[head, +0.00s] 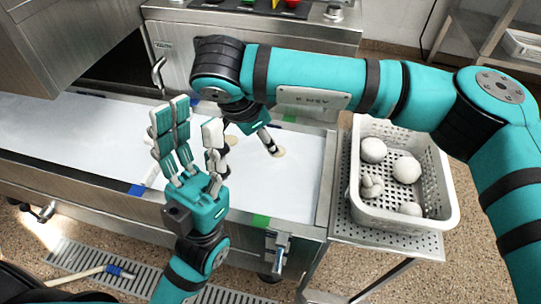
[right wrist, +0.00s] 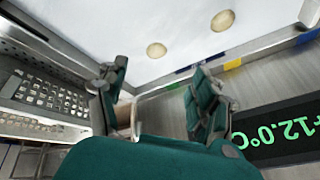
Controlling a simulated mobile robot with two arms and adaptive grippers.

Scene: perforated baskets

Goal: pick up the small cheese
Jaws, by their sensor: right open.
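Two pale yellow round cheeses lie on the white surface in the right wrist view. One cheese (right wrist: 156,50) looks slightly smaller; the other cheese (right wrist: 223,20) is farther right and nearer the top edge.
A white perforated basket (head: 441,190) with several whitish rounded items stands on a metal side shelf (head: 390,240) at the right. The white surface (head: 70,130) is clear at the left. Its metal frame carries blue and green marks. A display reading +12.0°C (right wrist: 285,130) is at the wrist view's right.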

